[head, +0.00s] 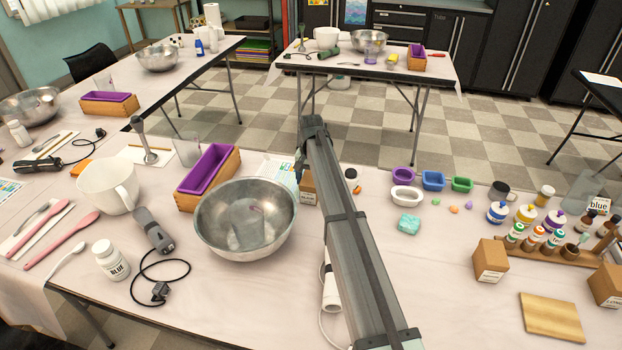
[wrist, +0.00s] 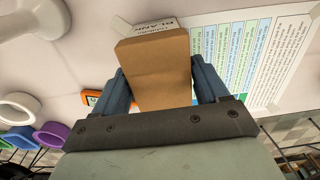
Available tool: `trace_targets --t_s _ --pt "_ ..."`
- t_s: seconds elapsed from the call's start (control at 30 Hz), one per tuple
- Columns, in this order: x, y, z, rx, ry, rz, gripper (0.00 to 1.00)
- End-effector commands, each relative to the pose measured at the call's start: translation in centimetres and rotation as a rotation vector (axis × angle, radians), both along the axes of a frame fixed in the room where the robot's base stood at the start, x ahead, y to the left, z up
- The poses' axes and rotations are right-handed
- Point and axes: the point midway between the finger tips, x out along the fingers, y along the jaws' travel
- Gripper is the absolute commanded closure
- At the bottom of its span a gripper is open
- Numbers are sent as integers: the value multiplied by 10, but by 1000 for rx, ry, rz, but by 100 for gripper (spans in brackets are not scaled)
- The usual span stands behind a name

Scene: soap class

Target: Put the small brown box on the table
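The small brown box (wrist: 158,72) fills the space between the two blue-grey fingers of my gripper (wrist: 162,82) in the wrist view. Both fingers lie against its sides, so the gripper looks shut on it. In the head view the box (head: 308,191) shows just right of the metal bowl, partly hidden by my arm; my gripper (head: 301,170) is beside it. I cannot tell whether the box touches the surface below. The table (head: 400,290) has a pale cover.
A metal bowl (head: 245,218) stands close left of the box, with a purple mould in a wooden frame (head: 207,177) behind it. Small coloured moulds (head: 433,181) and bottles stand right. Other brown boxes (head: 490,259) are at the right. The table's front middle-right is largely clear.

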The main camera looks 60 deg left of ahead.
Motion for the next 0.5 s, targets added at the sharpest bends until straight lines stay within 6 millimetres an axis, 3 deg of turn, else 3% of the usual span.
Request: trace_targets --t_s 0.2,0.5 --pt "0 0 0 0 0 0 5" --pt "0 0 2 0 0 0 4"
